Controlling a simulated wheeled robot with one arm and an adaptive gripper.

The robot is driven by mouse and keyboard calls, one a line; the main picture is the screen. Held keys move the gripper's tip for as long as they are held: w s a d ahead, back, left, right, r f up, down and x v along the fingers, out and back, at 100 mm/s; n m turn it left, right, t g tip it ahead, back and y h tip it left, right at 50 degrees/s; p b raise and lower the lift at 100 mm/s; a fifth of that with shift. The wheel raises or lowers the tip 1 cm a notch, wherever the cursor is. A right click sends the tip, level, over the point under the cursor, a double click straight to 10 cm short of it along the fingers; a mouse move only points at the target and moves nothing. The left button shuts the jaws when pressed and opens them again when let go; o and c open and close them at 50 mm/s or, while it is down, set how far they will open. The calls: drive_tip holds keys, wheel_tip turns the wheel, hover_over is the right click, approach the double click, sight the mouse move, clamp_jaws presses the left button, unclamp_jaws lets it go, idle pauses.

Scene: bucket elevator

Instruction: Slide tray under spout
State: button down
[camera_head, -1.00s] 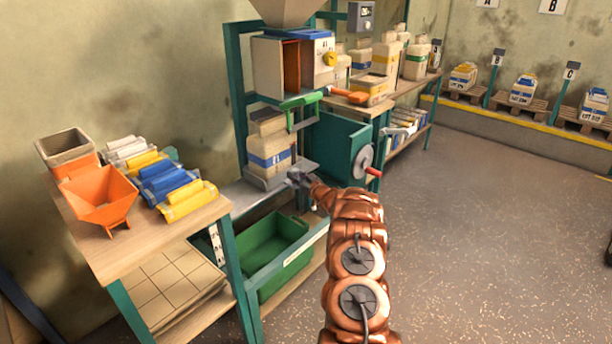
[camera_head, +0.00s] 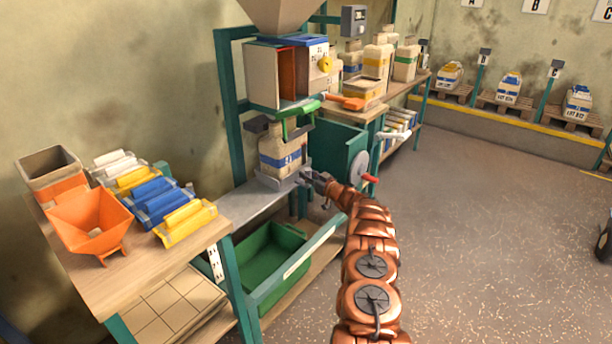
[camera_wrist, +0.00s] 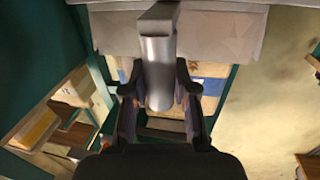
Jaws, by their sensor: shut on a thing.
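A grey tray (camera_head: 268,182) sits on the metal shelf of the green-framed machine and carries a beige jug (camera_head: 280,160) with a blue band. The jug stands upright below the box with the green handle (camera_head: 297,108); the spout itself I cannot make out clearly. My gripper (camera_head: 308,178) is at the right front corner of the tray. In the wrist view my gripper (camera_wrist: 160,100) is shut on a grey metal handle (camera_wrist: 158,62), which appears to belong to the tray.
A green bin (camera_head: 268,258) stands below the shelf. A teal panel with a handwheel (camera_head: 362,168) is just right of the tray. A wooden table (camera_head: 195,240) with an orange funnel (camera_head: 90,222) and coloured packs is at the left.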

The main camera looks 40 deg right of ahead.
drive_tip(key=shift+s+d+r, duration=0.15)
drive_tip(key=shift+d+r, duration=0.05)
drive_tip(key=shift+d, duration=0.25)
drive_tip(key=c, duration=1.1)
unclamp_jaws()
drive_tip(key=shift+f, duration=0.1)
drive_tip(key=shift+o, duration=1.1)
drive_tip(key=shift+a, duration=0.15)
drive_tip(key=shift+a+f, duration=0.1)
drive_tip(key=s, duration=1.1)
drive_tip(key=shift+s+d, duration=0.2)
drive_tip(key=shift+s, duration=0.15)
